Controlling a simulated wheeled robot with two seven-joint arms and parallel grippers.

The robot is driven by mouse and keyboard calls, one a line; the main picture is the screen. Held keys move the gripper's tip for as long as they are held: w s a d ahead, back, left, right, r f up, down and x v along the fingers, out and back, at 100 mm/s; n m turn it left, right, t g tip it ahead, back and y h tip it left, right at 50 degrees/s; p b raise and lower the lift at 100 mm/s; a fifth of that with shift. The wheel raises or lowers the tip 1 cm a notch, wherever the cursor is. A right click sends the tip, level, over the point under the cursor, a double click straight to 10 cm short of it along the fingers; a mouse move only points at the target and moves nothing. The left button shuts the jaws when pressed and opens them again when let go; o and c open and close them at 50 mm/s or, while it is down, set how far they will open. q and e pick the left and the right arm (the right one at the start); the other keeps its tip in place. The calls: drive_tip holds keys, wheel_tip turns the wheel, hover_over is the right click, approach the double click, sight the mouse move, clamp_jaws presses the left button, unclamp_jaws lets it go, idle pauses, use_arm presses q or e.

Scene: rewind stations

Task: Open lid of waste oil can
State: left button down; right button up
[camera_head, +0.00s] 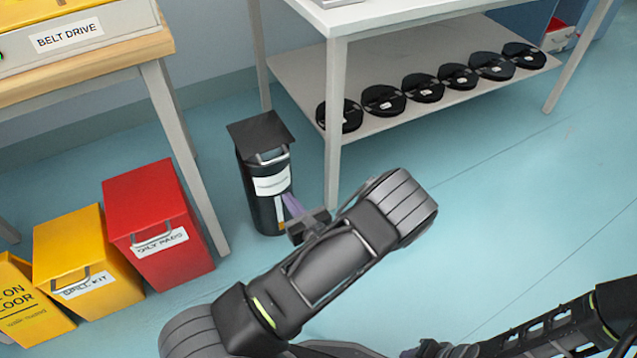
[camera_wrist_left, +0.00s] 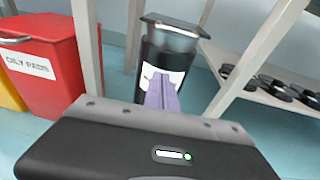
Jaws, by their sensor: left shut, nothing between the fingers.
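The waste oil can (camera_head: 262,205) is a black bin standing on the floor between two tables, with a white label on its front. Its square dark lid (camera_head: 259,131) lies on top and looks closed, with a metal handle (camera_head: 272,158) at the front. My left gripper (camera_head: 290,205) is shut and empty, its purple fingers in front of the can's lower front, below the handle. In the left wrist view the fingers (camera_wrist_left: 162,92) point at the can (camera_wrist_left: 165,60), overlapping its label. I cannot tell whether they touch it. My right gripper is not clearly visible.
A red oily pads bin (camera_head: 158,222) and a yellow spill kit bin (camera_head: 88,262) stand left of the can. A white table leg (camera_head: 335,120) stands close to its right. A low shelf (camera_head: 400,60) holds several black discs.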

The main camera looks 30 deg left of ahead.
use_arm(q)
drive_tip(key=shift+w+d+r+m+t, duration=0.3)
drive_tip(key=shift+w+d+t, duration=0.25)
drive_tip(key=shift+w, duration=0.2)
drive_tip(key=f+b+x, duration=0.1)
drive_tip(key=b+x, duration=0.2)
drive_tip(key=x, duration=0.7)
drive_tip(key=r, duration=0.4)
drive_tip(key=shift+s+d+r, duration=0.25)
drive_tip(key=shift+s+r, duration=0.05)
drive_tip(key=shift+r, duration=0.05)
